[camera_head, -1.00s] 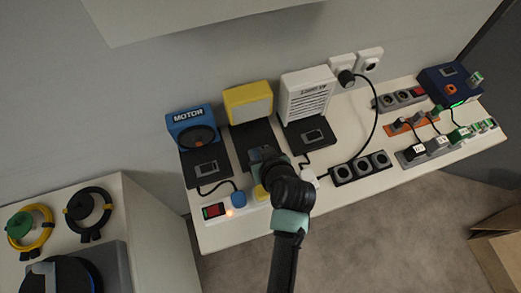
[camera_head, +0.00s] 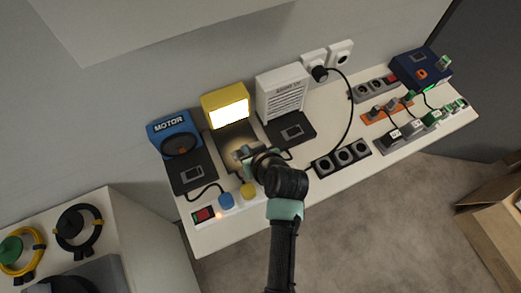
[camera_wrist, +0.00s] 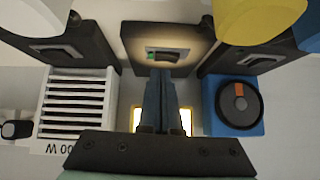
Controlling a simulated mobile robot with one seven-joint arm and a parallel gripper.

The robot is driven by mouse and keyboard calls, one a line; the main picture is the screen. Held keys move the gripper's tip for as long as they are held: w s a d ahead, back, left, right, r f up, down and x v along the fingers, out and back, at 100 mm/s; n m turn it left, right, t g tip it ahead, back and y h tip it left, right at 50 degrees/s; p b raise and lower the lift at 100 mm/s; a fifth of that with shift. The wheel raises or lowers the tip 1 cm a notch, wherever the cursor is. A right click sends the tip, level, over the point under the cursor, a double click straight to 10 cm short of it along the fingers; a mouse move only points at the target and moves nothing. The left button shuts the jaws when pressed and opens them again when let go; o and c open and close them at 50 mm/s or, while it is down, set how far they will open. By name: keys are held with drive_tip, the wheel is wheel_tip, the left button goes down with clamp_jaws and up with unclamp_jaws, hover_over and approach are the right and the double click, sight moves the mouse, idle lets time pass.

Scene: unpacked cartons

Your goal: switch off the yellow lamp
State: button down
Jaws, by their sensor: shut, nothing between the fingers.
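The yellow lamp (camera_head: 222,99) stands at the back of the white table, and its front panel (camera_head: 230,115) glows bright. Its dark base (camera_head: 230,136) extends toward me. In the wrist view the base carries a rocker switch (camera_wrist: 168,55) in a grey frame, with a green part showing at one end. My gripper (camera_head: 241,153) is shut and empty over the near part of this base. In the wrist view the shut fingers (camera_wrist: 160,74) point at the switch and end just beside its edge. I cannot tell whether they touch it. The glowing panel shows partly behind the fingers.
The blue motor box (camera_head: 172,124) stands left of the lamp, and the white heater (camera_head: 281,94) stands right, each with its own switch base. A yellow plug (camera_head: 248,190) and a blue plug (camera_head: 226,201) sit in a strip at the front edge. A black socket strip (camera_head: 341,157) lies right.

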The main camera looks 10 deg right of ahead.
wheel_tip(320, 180, up, 3)
drive_tip(key=shift+w+p, duration=0.15)
drive_tip(key=shift+p, duration=0.5)
drive_tip(key=v, duration=0.9)
drive_tip(key=shift+s+d+b, duration=0.15)
drive_tip(key=shift+s+b, duration=0.25)
drive_tip(key=shift+b, duration=0.05)
drive_tip(key=shift+r, duration=0.2)
drive_tip(key=p, duration=0.4)
drive_tip(key=shift+s+r+y, duration=0.15)
drive_tip(key=shift+r+y, duration=0.15)
drive_tip(key=shift+a+f, duration=0.2)
drive_tip(key=shift+a, duration=0.05)
